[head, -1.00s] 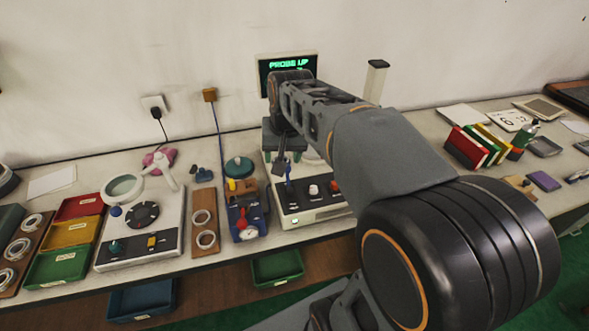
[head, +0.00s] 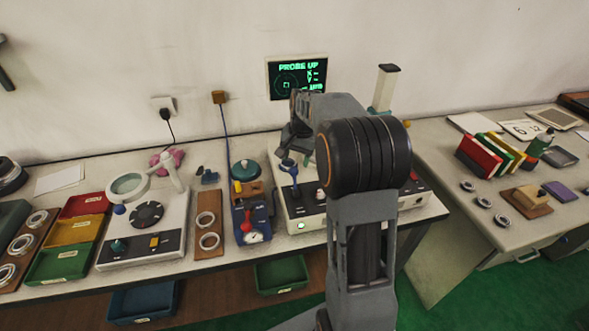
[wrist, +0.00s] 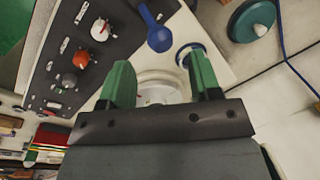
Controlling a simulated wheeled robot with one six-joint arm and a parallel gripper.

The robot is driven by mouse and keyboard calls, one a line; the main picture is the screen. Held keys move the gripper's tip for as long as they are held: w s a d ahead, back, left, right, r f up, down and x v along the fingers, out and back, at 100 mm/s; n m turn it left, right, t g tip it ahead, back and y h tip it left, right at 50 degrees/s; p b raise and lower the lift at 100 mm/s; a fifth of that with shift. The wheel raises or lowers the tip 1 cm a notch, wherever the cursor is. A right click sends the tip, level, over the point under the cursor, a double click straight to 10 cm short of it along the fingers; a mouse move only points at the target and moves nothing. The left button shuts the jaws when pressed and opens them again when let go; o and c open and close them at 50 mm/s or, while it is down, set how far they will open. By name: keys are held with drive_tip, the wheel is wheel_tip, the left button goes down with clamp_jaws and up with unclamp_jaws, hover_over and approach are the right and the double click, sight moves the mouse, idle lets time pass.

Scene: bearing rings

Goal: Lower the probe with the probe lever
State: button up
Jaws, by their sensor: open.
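The probe lever (head: 289,172), blue with a rounded knob, stands on the white instrument with a dark panel (head: 312,207). It also shows in the wrist view (wrist: 159,37), where its knob lies just beyond the gap between my fingertips. My gripper (wrist: 158,65) is open, with two green fingers apart and nothing held between them. In the head view my gripper (head: 291,137) is just above and behind the lever, partly hidden by my arm. The screen (head: 297,77) reads "PROBE UP". I cannot make out the probe itself; my arm covers much of the instrument.
White, red and grey knobs (wrist: 100,29) sit along the panel near the lever. A blue fixture with a gauge (head: 252,237) stands left of the instrument. A white post (head: 383,88) rises behind my arm. The wall is close behind.

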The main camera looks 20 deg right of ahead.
sight(294, 168)
drive_tip(key=shift+w+a+f, duration=0.1)
drive_tip(key=shift+a+f, duration=0.05)
drive_tip(key=shift+f, duration=1.2)
drive_tip(key=shift+w+a+f, duration=0.1)
drive_tip(key=shift+f, duration=1.2)
drive_tip(key=shift+c, duration=0.3)
clamp_jaws()
